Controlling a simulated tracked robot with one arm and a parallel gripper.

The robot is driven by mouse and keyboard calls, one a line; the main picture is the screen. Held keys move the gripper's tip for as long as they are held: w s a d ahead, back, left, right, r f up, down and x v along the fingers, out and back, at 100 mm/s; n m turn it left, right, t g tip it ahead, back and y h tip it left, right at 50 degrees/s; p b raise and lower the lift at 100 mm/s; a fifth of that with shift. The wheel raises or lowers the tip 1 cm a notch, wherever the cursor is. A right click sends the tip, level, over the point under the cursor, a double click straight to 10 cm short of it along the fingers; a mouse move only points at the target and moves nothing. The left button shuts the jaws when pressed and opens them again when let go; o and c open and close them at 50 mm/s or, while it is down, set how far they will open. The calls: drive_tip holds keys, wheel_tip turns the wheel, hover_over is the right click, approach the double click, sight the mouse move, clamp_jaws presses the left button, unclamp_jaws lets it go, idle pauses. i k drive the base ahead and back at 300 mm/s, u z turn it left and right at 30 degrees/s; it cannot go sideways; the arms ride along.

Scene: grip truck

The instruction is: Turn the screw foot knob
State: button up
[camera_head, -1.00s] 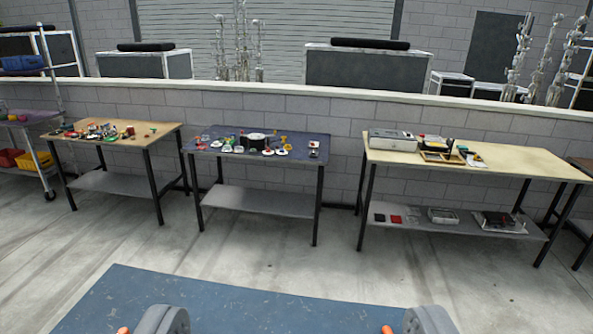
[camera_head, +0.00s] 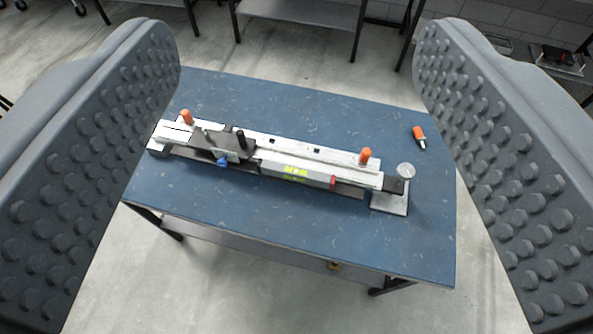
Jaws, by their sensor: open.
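The screw foot knob (camera_head: 405,171) is a round silver-grey disc. It stands at the right end of a long metal fixture (camera_head: 312,154), above a flat grey foot plate (camera_head: 389,200) on the blue table. My gripper (camera_head: 296,165) is wide open and empty. Its two grey studded jaws fill the left and right sides of the view. The fixture shows between the jaws, farther away, and the knob shows nearer the right jaw. Neither jaw appears to touch the knob.
The blue table (camera_head: 260,225) has bare room in front of and behind the fixture. Orange-topped posts (camera_head: 365,157), a black post (camera_head: 241,140) and a blue knob (camera_head: 222,161) stand on the fixture. A loose orange-handled tool (camera_head: 419,137) lies behind the screw foot knob.

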sight(405, 172)
drive_tip(key=k, duration=1.15)
drive_tip(key=u, duration=0.45)
drive_tip(key=i, duration=1.75)
drive_tip(key=z, duration=0.5)
